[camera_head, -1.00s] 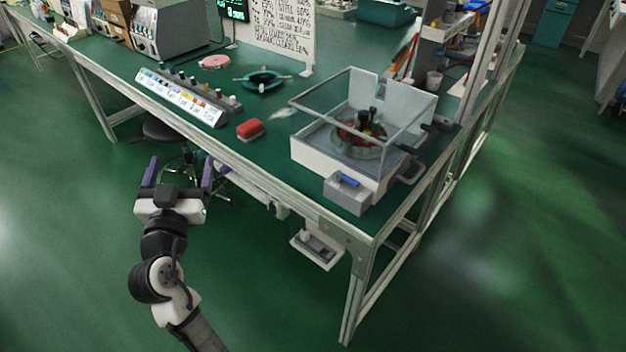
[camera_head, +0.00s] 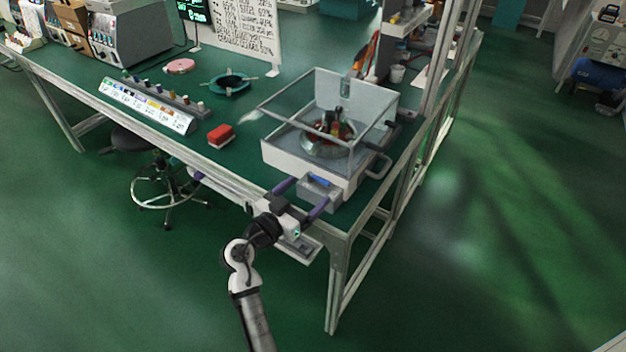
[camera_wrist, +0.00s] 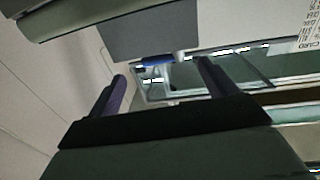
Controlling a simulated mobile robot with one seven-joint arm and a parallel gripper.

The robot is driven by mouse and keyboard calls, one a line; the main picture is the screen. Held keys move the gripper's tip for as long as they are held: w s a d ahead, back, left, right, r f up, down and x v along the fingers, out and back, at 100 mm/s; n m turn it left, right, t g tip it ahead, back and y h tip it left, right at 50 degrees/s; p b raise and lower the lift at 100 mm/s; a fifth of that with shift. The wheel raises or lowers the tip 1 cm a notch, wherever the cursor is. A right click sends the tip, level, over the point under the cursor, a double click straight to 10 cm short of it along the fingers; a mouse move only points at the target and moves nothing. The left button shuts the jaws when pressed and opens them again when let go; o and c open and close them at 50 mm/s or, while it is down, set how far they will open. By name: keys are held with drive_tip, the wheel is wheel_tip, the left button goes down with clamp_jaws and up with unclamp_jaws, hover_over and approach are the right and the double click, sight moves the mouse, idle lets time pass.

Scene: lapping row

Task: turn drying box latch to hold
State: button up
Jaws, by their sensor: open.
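The drying box (camera_head: 285,158) is a white, clear-topped box near the front right corner of the green bench. A grey block on its front face (camera_head: 333,191) carries a blue latch (camera_head: 321,181). The blue latch also shows in the wrist view (camera_wrist: 158,61), past the fingers. My gripper (camera_head: 306,196) is open, with its two purple fingers apart in front of the grey block. In the head view the fingertips appear to flank the block; I cannot tell whether they touch it. In the wrist view my gripper (camera_wrist: 160,86) has nothing between its fingers.
A red block (camera_head: 221,135) lies left of the box on the bench (camera_head: 240,180). A labelled rack (camera_head: 150,103) and a dark green ring-shaped stand (camera_head: 231,82) are farther left. A handle (camera_head: 378,167) juts from the box's right side. The floor in front is clear.

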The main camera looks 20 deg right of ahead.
sight(318, 182)
drive_tip(key=shift+p+x, duration=0.4)
drive_tip(key=shift+x, duration=1.45)
drive_tip(key=c, duration=0.9)
drive_tip(key=shift+d+f+n+t+b, duration=0.15)
drive_tip(key=shift+n+t+b, duration=0.15)
drive_tip(key=shift+t+b, duration=0.15)
drive_tip(key=shift+c, duration=0.2)
drive_tip(key=shift+n+t+y, duration=0.3)
drive_tip(key=shift+t+y, duration=0.05)
drive_tip(key=shift+y, duration=0.15)
drive_tip(key=o, duration=0.9)
drive_tip(key=shift+o, duration=0.2)
